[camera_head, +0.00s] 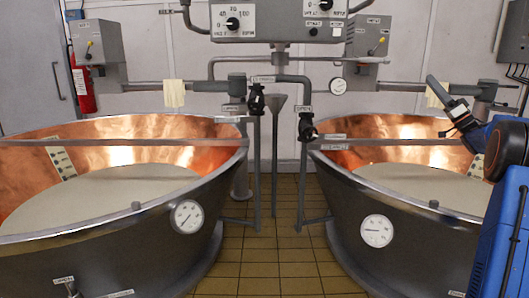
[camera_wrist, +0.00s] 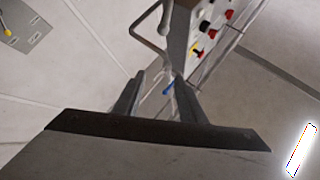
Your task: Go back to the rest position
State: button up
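My gripper (camera_head: 455,112) is at the right side of the head view, raised in front of the right copper vat (camera_head: 470,230) and over its far right rim. In the wrist view my gripper (camera_wrist: 159,82) shows two dark fingers spread apart, with nothing held between them. The wrist view looks tilted at a pale wall and a grey control box (camera_wrist: 195,45) with red, black and yellow knobs. No part of the gripper touches anything that I can see.
The left copper vat (camera_head: 110,240) holds pale liquid, as does the right one. A tiled aisle (camera_head: 270,255) runs between them. Pipes with black valves (camera_head: 306,127) and a control panel (camera_head: 280,20) are at the back. A red extinguisher (camera_head: 82,85) hangs at left.

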jog(key=a+r+m+t+h, duration=0.5)
jog(key=a+m+h, duration=0.35)
jog(key=h, duration=0.55)
jog(key=s+a+f+m+g+h, duration=0.3)
jog(key=s+a+f+g+h, duration=0.15)
jog(key=s+h, duration=0.25)
jog(key=s+a+f+n+g+y, duration=0.1)
jog(key=s+a+f+g, duration=0.4)
jog(key=s+f, duration=0.8)
jog(key=s+a+f+n+g+y, duration=0.1)
jog(key=s+a+f+n+g, duration=0.2)
jog(key=s+a+f, duration=0.6)
jog(key=s+a+f+n+g, duration=0.2)
jog(key=s+a+f+g, duration=0.5)
jog(key=s+f, duration=1.1)
jog(key=s, duration=0.9)
jog(key=shift+s+y, duration=0.2)
jog(key=shift+y, duration=0.2)
jog(key=shift+n, duration=0.25)
